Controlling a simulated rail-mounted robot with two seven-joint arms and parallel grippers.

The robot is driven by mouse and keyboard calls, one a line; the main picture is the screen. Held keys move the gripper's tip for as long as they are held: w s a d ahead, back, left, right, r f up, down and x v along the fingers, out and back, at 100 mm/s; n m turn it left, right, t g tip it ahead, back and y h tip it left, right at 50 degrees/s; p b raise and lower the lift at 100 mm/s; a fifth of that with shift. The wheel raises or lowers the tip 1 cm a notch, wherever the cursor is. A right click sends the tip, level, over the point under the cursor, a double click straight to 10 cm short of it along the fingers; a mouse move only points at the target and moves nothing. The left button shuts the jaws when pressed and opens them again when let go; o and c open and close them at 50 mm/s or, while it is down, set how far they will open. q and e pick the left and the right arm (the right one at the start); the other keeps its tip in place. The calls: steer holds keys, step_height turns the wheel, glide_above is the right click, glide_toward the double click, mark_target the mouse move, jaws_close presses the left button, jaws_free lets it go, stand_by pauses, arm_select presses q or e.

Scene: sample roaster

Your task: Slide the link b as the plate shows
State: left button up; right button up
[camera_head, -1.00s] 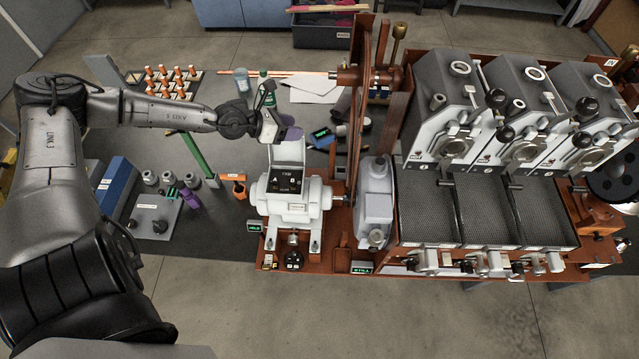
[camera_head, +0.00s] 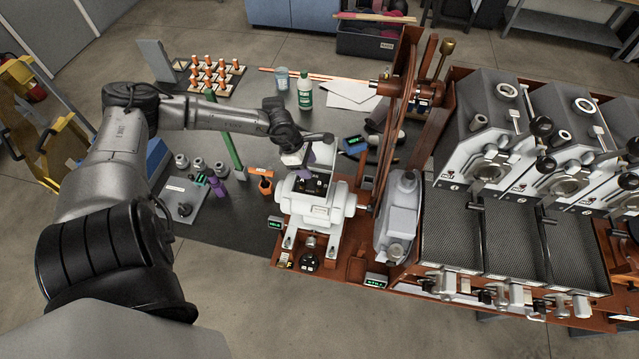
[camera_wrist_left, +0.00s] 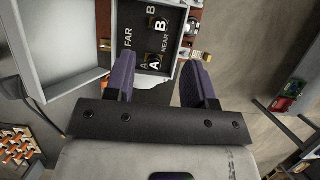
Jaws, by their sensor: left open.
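The white machine housing (camera_head: 315,205) stands left of the roaster, with a dark recess in its top under my left gripper. In the left wrist view a black plate (camera_wrist_left: 139,45) carries the words FAR and NEAR and the letters A and B. A small block marked B (camera_wrist_left: 158,25) sits on its upper part, and a block marked A (camera_wrist_left: 154,62) sits lower. My left gripper (camera_head: 322,160) is above the housing. In the left wrist view its purple fingers (camera_wrist_left: 160,75) are open and apart, with nothing between them. My right gripper is out of view.
A pale grey open panel (camera_wrist_left: 60,55) stands left of the plate in the wrist view. The bench holds a green bottle (camera_head: 305,92), an orange peg rack (camera_head: 213,78) and a green bar (camera_head: 226,140). A red-brown wheel frame (camera_head: 400,100) rises close to the right.

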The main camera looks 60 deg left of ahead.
mark_target(319, 183)
arm_select(q)
steer(key=p+x, duration=0.1)
steer(key=x, duration=0.8)
steer(key=shift+w+d+f, duration=0.15)
steer(key=shift+d+f, duration=0.1)
steer(key=shift+f, duration=0.05)
steer(key=shift+c, duration=0.3)
jaws_close()
